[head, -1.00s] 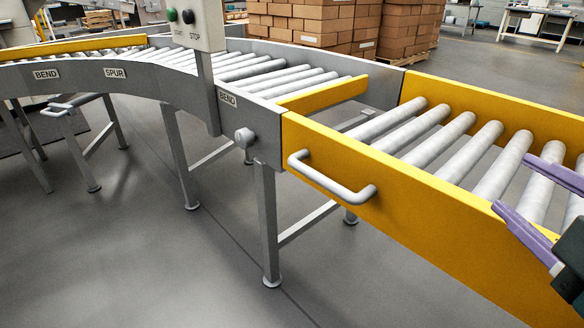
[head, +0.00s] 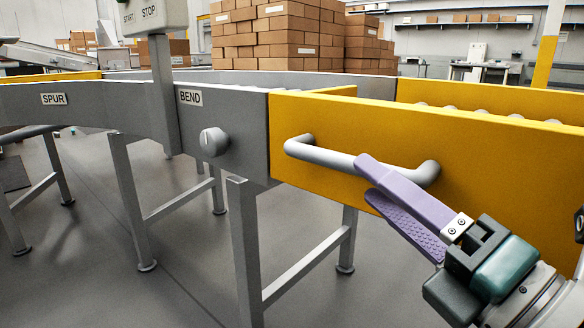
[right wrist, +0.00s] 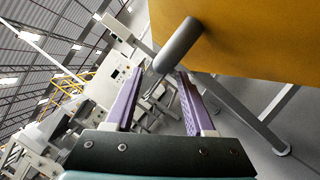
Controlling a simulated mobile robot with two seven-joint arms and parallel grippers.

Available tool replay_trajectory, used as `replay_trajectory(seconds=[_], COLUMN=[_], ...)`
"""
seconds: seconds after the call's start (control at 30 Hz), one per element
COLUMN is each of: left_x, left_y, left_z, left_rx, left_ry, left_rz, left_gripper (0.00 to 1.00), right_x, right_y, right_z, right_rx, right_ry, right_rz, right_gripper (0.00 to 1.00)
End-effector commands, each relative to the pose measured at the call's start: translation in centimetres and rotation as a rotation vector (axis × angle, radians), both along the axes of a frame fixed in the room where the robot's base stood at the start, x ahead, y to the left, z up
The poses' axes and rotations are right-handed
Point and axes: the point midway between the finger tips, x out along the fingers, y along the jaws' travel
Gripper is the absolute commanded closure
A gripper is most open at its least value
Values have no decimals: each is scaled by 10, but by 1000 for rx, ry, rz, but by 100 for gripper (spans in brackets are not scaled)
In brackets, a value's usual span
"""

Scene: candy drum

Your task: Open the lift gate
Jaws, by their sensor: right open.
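The lift gate (head: 460,140) is a yellow conveyor section with rollers behind its front panel. It stands level in line with the grey conveyor. Its grey bar handle (head: 335,158) is on the front panel; it also shows in the right wrist view (right wrist: 178,46), ahead of and partly between the fingertips. My right gripper (head: 370,180) is open, its purple fingers at the handle's right half. The upper finger overlaps the bar and the lower finger is below it. I cannot tell whether they touch it. The right wrist view shows the two fingers apart (right wrist: 160,75). My left gripper is not in view.
A grey knob (head: 213,142) sits on the conveyor side left of the gate, near the BEND label. A start/stop box (head: 152,14) stands on a post. Conveyor legs (head: 246,250) stand below. Stacked cartons (head: 278,40) are behind. The floor in front is clear.

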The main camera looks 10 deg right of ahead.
Motion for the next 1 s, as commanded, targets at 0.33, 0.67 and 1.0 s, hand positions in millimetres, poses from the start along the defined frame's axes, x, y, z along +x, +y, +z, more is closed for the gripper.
replay_trajectory(seconds=[0.33,0.67,1.0], left_x=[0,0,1], left_y=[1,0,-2], left_z=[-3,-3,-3], left_rx=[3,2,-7], left_ry=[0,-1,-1], left_rz=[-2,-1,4], left_gripper=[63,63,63], right_x=[45,49,49], right_y=[15,17,16], right_z=[10,11,11], right_rx=[0,1,1], right_ry=[0,1,1], right_rz=[0,-1,-1], right_gripper=[45,45,83])
